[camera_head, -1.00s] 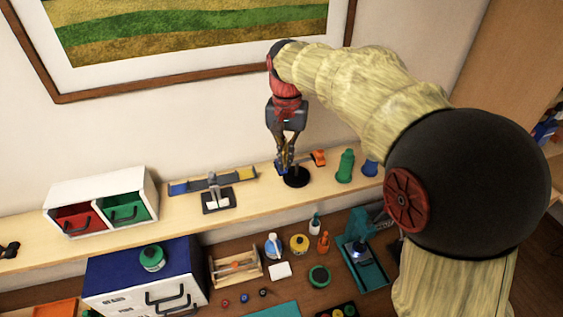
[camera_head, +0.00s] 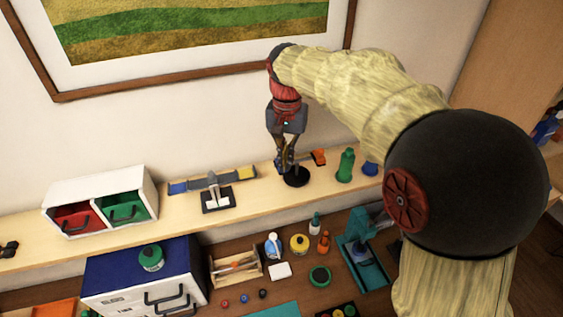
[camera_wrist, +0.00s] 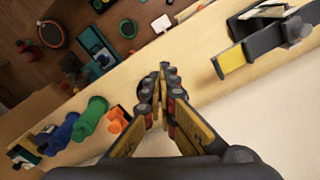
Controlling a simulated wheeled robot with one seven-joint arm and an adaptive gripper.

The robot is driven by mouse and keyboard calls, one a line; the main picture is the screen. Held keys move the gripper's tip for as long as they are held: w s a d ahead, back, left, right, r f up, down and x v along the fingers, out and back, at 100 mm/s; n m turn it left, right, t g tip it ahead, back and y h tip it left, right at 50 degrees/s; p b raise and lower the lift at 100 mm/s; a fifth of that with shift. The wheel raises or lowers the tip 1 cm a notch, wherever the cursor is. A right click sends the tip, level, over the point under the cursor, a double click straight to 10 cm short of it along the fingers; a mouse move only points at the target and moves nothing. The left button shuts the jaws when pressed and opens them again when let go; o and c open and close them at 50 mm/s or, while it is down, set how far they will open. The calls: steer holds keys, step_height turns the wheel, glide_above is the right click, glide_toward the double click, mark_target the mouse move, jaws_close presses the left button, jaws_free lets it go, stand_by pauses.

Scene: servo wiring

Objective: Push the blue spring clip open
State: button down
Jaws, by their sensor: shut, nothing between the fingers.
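My gripper (camera_head: 284,168) is shut and points down over the shelf, close above a round black base (camera_head: 296,178). Its fingertips also show close together in the wrist view (camera_wrist: 164,70). An orange piece (camera_head: 319,157) sticks out to the right of the fingers; it also shows in the wrist view (camera_wrist: 117,121), left of them. A little blue shows at the fingers in the head view, but the blue spring clip cannot be made out clearly. The fingers hide much of what stands on the base. I cannot tell whether they touch the clip.
A balance-like device with blue and yellow ends (camera_head: 212,182) stands left on the shelf (camera_head: 100,246). A green figure (camera_head: 346,165) and a blue one (camera_head: 370,167) stand to the right. Below are a teal device (camera_head: 356,224) and several small items. The wall is close behind.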

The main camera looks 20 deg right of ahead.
steer(key=shift+f+b, duration=0.5)
steer(key=shift+f, duration=0.65)
